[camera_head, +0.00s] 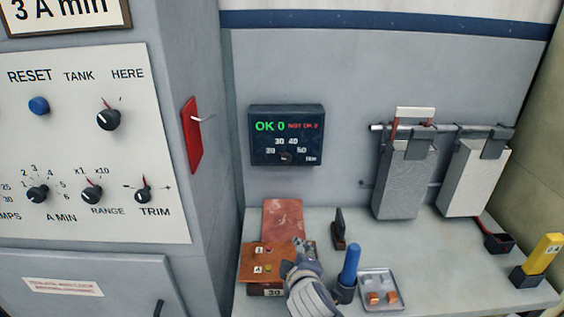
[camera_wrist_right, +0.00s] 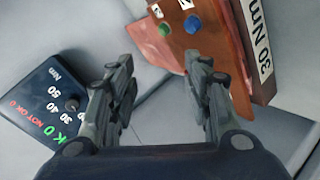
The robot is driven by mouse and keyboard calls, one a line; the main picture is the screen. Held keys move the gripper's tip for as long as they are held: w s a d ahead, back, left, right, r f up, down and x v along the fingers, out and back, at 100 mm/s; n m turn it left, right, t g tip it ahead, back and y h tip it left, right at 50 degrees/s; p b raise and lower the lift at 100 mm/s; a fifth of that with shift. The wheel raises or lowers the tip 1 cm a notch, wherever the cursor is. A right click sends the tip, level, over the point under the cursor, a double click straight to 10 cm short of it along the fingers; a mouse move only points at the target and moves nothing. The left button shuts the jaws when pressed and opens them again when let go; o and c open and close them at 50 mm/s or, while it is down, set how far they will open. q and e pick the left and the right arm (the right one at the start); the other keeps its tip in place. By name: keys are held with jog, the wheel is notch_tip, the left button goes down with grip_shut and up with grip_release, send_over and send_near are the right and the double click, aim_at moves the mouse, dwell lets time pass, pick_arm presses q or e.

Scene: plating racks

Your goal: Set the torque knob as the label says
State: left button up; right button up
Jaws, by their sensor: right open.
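The torque knob (camera_head: 286,158) is a small dark knob at the bottom of a dark wall box (camera_head: 260,150). Numbers including 30, 40 and 50 surround it, with "Nm" beside. The knob (camera_wrist_right: 72,105) also shows at the left in the right wrist view; its pointer setting is too small to read. The label (camera_wrist_right: 256,35) reads "30 Nm" on an orange-brown block; in the head view the label (camera_head: 273,292) shows only "30". My right gripper (camera_head: 302,246) is open and empty above the bench, below the box and apart from the knob. My left gripper is out of view.
The orange-brown block (camera_head: 256,262) carries small coloured studs. A blue-handled tool (camera_head: 349,265) and a grey tray (camera_head: 366,303) with copper-coloured parts stand right of my gripper. Grey plates (camera_head: 405,187) hang on a rail. A control panel (camera_head: 70,140) is at left.

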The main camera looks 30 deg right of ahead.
aim_at(287, 159)
jog(key=w+d+r+n+t+h, duration=0.2)
jog(key=w+r+n, duration=0.1)
jog(key=w+r, duration=0.3)
jog(key=w+d+r+n+t+h, duration=0.25)
jog(key=w+r, duration=0.25)
jog(key=r, duration=0.3)
jog(key=shift+y, duration=0.25)
jog(key=p+x, duration=0.2)
jog(key=x, duration=0.6)
jog(key=shift+w+d+r, duration=0.1)
jog(key=shift+r, duration=0.05)
jog(key=shift+p+x, duration=0.35)
jog(key=shift+x, duration=0.8)
jog(key=shift+m, duration=0.25)
jog(key=c, duration=1.1)
